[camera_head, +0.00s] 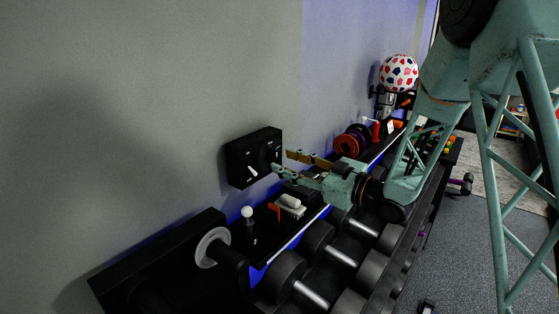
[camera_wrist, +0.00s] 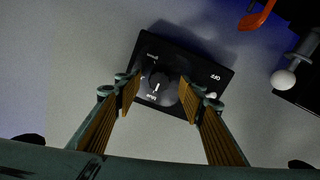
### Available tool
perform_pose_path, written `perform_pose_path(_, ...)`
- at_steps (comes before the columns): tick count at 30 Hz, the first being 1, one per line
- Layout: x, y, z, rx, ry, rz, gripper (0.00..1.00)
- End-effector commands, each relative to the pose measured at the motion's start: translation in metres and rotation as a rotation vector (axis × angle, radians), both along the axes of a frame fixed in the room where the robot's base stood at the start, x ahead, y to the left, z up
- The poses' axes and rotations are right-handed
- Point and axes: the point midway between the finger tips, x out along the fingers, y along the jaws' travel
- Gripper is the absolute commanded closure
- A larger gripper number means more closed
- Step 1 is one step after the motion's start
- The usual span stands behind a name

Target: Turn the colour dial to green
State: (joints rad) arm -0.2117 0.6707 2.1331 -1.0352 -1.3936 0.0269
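The black dial box (camera_head: 248,160) is mounted on the grey wall. The wrist view shows the box (camera_wrist: 199,70) tilted, with a round dark dial (camera_wrist: 165,88) near its lower left. A short white mark on the dial points down, toward a small label at the box's lower edge. Another label at the upper left seems to read green, but the lettering is small and blurred. An OFF-like label is on the right. My gripper (camera_head: 283,163) is open and empty, facing the box. In the wrist view its fingers (camera_wrist: 160,91) flank the dial, apparently short of it.
Below is a black rack (camera_head: 283,236) with dumbbells. On it stand a white-topped item (camera_head: 291,202), a white ball on a dark stand (camera_head: 247,212), dark orange-edged discs (camera_head: 350,143) and a patterned ball (camera_head: 398,73). The wall left of the box is bare.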

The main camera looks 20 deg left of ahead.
Motion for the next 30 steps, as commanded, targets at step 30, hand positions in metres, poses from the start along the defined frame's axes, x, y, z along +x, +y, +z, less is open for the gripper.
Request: perform_pose_path(30,0.011,0.029,0.0,0.0,0.001,0.0,0.87)
